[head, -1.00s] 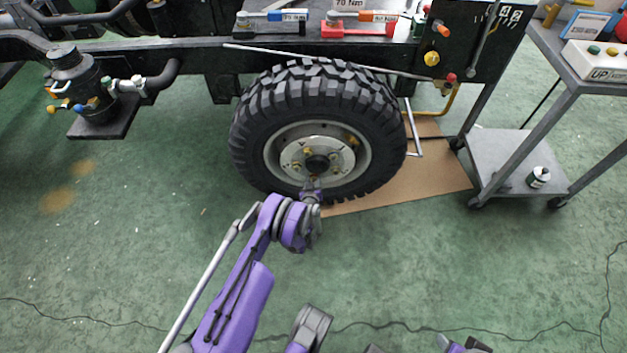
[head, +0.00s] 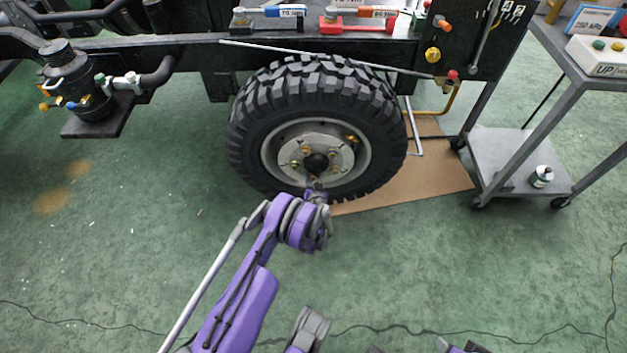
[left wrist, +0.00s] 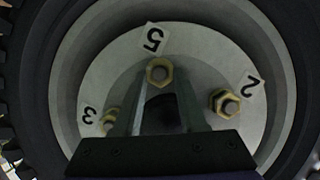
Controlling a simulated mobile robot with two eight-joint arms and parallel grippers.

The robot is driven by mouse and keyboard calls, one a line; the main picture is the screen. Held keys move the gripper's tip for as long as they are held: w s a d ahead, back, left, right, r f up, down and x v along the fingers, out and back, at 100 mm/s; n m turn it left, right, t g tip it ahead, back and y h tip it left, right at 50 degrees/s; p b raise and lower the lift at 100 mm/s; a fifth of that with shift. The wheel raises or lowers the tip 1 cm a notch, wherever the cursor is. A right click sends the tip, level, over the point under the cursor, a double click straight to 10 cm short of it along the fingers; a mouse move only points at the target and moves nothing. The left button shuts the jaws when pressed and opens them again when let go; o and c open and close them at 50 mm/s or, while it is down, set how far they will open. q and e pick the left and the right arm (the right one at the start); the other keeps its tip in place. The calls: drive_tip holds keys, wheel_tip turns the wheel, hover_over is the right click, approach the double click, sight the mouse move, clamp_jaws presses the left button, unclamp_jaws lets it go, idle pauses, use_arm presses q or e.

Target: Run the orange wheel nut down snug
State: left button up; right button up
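The wheel (head: 250,125) stands upright under the chassis. Its pale hub plate (left wrist: 215,130) carries several brass-yellow nuts on studs. In the left wrist view one nut (left wrist: 160,73) sits beside the label 5 (left wrist: 152,39). Other nuts sit by the label 2 (left wrist: 226,102) and the label 3 (left wrist: 110,119). None looks clearly more orange. My left gripper (left wrist: 163,86) has its two grey fingers apart, tips at the 5 nut. I cannot tell whether they grip it. In the head view my left gripper (head: 315,187) is at the wheel's lower rim. My right gripper is not identifiable.
The chassis rail (head: 200,55) runs above the wheel, with a thin rod (head: 320,58) across the tyre's top. Torque wrenches (head: 360,20) lie above. A grey cart (head: 510,160) stands right. Cardboard (head: 410,190) lies beneath the wheel. The floor in front is clear.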

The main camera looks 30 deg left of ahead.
use_arm(q)
drive_tip(key=o, duration=0.4)
drive_tip(key=p+v, duration=0.2)
drive_tip(key=v, duration=0.8)
drive_tip(key=shift+s+d, duration=0.25)
drive_tip(key=shift+s, duration=0.05)
drive_tip(key=shift+r, duration=0.15)
